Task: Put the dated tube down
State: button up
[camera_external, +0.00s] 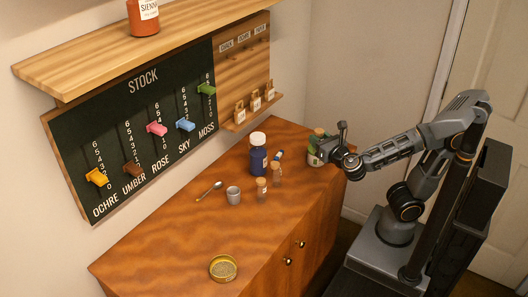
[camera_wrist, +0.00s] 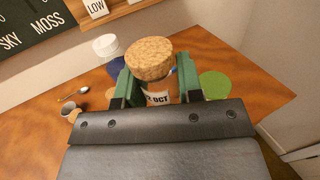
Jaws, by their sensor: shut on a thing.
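My gripper (camera_wrist: 150,90) is shut on a corked glass tube. In the wrist view the dated tube (camera_wrist: 157,97) has a broad cork and a pale label on which "OCT" can be read; its lower end is hidden by my gripper. In the external view my gripper (camera_external: 328,148) is over the far right end of the wooden cabinet top (camera_external: 180,225), beside a green container (camera_external: 315,158). I cannot make out the held tube there, nor whether it touches the top.
A blue jar with a white lid (camera_external: 258,160), two corked vials (camera_external: 276,174) (camera_external: 262,190), a grey cup (camera_external: 233,196), and a spoon (camera_external: 208,191) stand or lie mid-top. A brass dish (camera_external: 223,268) is near the front. A wall rack (camera_external: 248,112) holds tags.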

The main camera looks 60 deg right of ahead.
jog(key=shift+m+g+h, duration=0.4)
jog(key=shift+m+h, duration=0.2)
jog(key=shift+h, duration=0.2)
jog(key=shift+w+d+f+b, duration=0.15)
jog(key=shift+w+f+b, duration=0.4)
jog(key=shift+w+f, duration=1.5)
jog(key=shift+w+d+f+b, duration=0.15)
jog(key=shift+w+f+b, duration=0.4)
jog(key=shift+w+f, duration=1.55)
jog(key=shift+w+d+f+b, duration=0.15)
jog(key=shift+w+f+b, duration=0.4)
jog(key=shift+w+f, duration=1.5)
jog(key=shift+s+f+b, duration=0.2)
jog(key=shift+f+b, duration=0.1)
jog(key=shift+f, duration=1.2)
jog(key=shift+f, duration=0.15)
jog(key=o, duration=0.9)
